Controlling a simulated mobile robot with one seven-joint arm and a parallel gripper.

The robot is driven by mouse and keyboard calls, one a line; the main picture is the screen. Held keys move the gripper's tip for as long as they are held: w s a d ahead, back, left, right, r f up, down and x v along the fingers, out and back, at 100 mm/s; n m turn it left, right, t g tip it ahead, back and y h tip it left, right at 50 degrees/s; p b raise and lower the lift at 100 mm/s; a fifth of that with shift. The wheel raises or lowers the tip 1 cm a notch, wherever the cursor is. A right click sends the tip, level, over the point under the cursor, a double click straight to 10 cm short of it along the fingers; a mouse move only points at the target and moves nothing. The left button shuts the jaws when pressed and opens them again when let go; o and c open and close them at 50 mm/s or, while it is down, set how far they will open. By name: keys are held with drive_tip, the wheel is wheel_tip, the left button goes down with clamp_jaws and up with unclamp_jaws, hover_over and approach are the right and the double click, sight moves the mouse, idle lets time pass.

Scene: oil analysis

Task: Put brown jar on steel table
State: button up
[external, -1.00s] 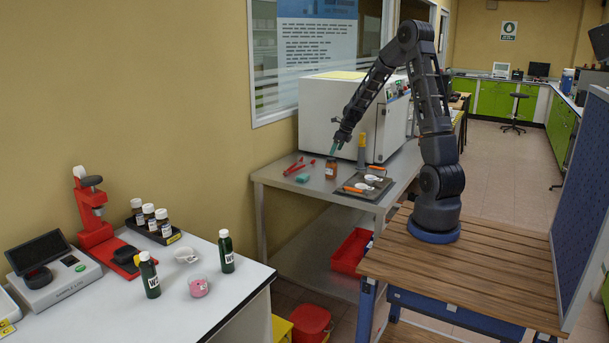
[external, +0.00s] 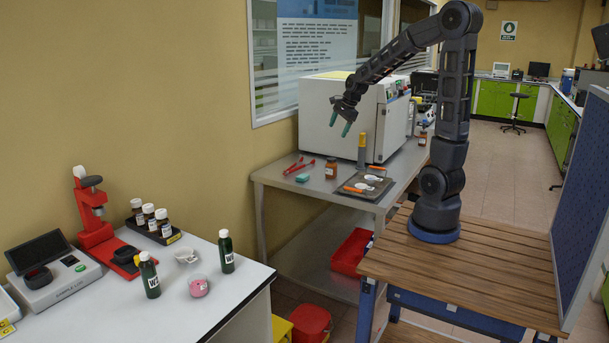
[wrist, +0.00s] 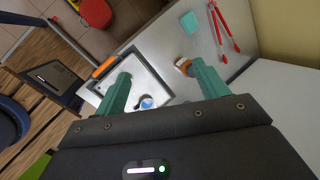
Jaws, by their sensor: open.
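A brown jar (external: 331,169) with a white label stands upright on the steel table (external: 300,187), near its middle. In the wrist view the brown jar (wrist: 182,65) shows from above, close to the right fingertip and partly hidden by it. My gripper (external: 340,123) is open and empty, well above the jar and the table. Its two green fingers also show in the wrist view (wrist: 160,74), spread apart. A second brown jar (external: 422,138) stands farther back, at the right of the white machine.
A tray (external: 376,194) with white spoon-like pieces and an orange-handled tool lies right of the jar. Red tongs (external: 299,166) and a teal block (external: 302,178) lie left. A yellow-topped cylinder (external: 361,152) and a large white machine (external: 340,112) stand behind.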

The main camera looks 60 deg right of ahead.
drive_tip(key=s+a+r+n, duration=0.3)
drive_tip(key=s+a+n, duration=0.4)
drive_tip(key=s+n, duration=0.4)
drive_tip(key=s+a+r+n, duration=0.4)
drive_tip(key=s+a+n, duration=0.3)
drive_tip(key=s+n, duration=0.4)
drive_tip(key=s, duration=0.3)
drive_tip(key=shift+a+r, duration=0.25)
drive_tip(key=shift+a, duration=0.05)
